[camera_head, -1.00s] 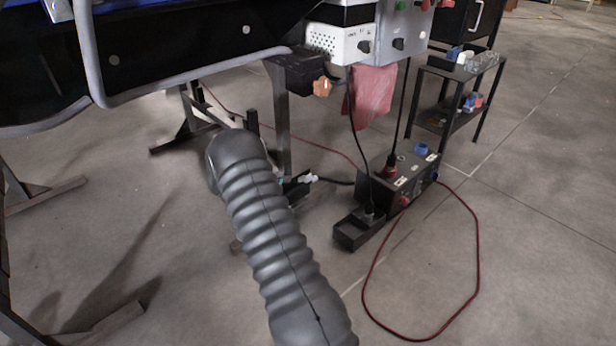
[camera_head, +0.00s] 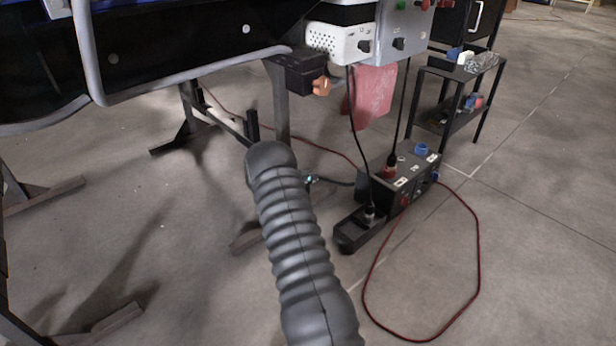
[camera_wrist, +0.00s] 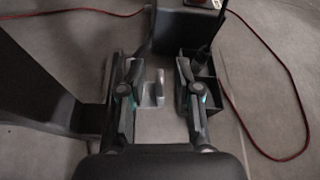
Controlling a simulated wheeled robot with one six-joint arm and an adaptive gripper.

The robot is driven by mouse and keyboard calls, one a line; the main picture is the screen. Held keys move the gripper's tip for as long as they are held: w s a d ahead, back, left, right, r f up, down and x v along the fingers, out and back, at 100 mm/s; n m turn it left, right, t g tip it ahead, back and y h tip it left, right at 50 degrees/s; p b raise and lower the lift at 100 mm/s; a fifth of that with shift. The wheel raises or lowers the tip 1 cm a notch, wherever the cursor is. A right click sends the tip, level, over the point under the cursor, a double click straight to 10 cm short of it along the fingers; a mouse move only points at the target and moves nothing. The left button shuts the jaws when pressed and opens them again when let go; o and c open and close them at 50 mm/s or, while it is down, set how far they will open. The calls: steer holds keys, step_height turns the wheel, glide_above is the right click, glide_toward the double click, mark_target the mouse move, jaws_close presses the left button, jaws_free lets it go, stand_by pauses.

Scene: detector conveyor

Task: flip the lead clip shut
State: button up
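My gripper (camera_wrist: 157,88) is open in the wrist view, its two dark fingers apart with teal patches on them. A small light-grey metal piece (camera_wrist: 152,86) shows between the fingers, apart from both; it may be the lead clip, but I cannot tell whether it stands open or shut. To its right is a black open-topped box (camera_wrist: 205,66) with a dark lead (camera_wrist: 216,30) running into it. In the head view my sleeved arm hides most of the gripper. The low black box (camera_head: 357,232) with an upright lead stands on the floor right of my arm.
A black power box (camera_head: 408,180) with red and blue sockets stands behind the low box. A red cable (camera_head: 478,245) loops over the floor at right. A conveyor frame (camera_head: 180,60) overhangs at upper left. A black shelf cart (camera_head: 455,95) stands at back right.

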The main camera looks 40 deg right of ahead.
jaws_close()
steer(key=shift+f, duration=0.1)
step_height(320, 180, down, 10)
steer(key=s+m+t+h+b, duration=0.1)
steer(key=m+t+b, duration=0.4)
steer(key=m, duration=0.9)
steer(key=shift+m+t+h, duration=0.4)
steer(key=shift+t+h, duration=0.3)
steer(key=shift+t, duration=0.9)
